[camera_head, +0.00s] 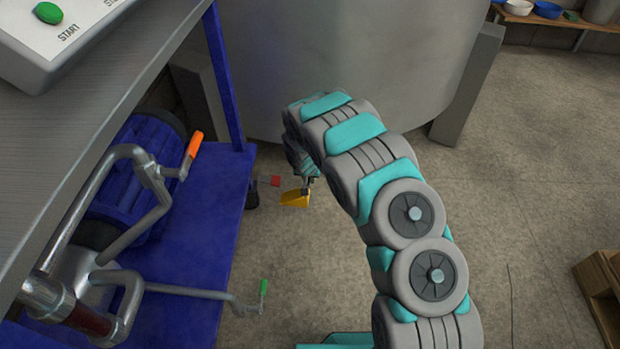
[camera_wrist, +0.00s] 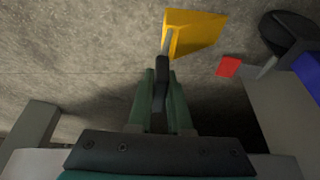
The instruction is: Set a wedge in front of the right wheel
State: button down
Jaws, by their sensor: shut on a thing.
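A yellow wedge (camera_head: 295,199) with a grey stem and dark grip is at the end of my arm. It also shows in the wrist view (camera_wrist: 195,34). My gripper (camera_head: 307,182) is shut on the wedge's grip; in the wrist view its green fingers (camera_wrist: 160,76) close around it. The wedge is low over the floor; I cannot tell whether it touches. A black wheel (camera_head: 252,194) under the blue cart's corner is left of the wedge, apart from it. In the wrist view the wheel (camera_wrist: 286,34) is at upper right, with a red tab between it and the wedge.
The red tab (camera_head: 275,181) juts from beside the wheel. The cart's blue lower shelf (camera_head: 205,245) carries a pump with pipes and an orange-handled lever (camera_head: 195,145). A large steel tank (camera_head: 350,50) stands behind. Floor right of my arm is clear up to a wooden crate (camera_head: 600,290).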

jog(key=shift+w+a+f+b, duration=0.1)
jog(key=shift+a+f+b, duration=1.05)
jog(key=shift+a+f, duration=0.9)
jog(key=shift+a+f+b, duration=0.3)
jog(key=shift+a+b, duration=0.15)
jog(key=shift+a, duration=0.3)
jog(key=shift+a+f+b, duration=0.15)
jog(key=shift+a+b, duration=0.3)
jog(key=shift+a, duration=0.25)
jog(key=shift+a+f+b, duration=0.1)
jog(key=shift+a+b, duration=0.35)
jog(key=shift+a, duration=0.25)
jog(key=shift+w+a+b, duration=0.1)
jog(key=shift+a+b, duration=0.25)
jog(key=shift+a, duration=0.35)
jog(key=c, duration=0.8)
grip_release()
jog(key=shift+o, duration=0.2)
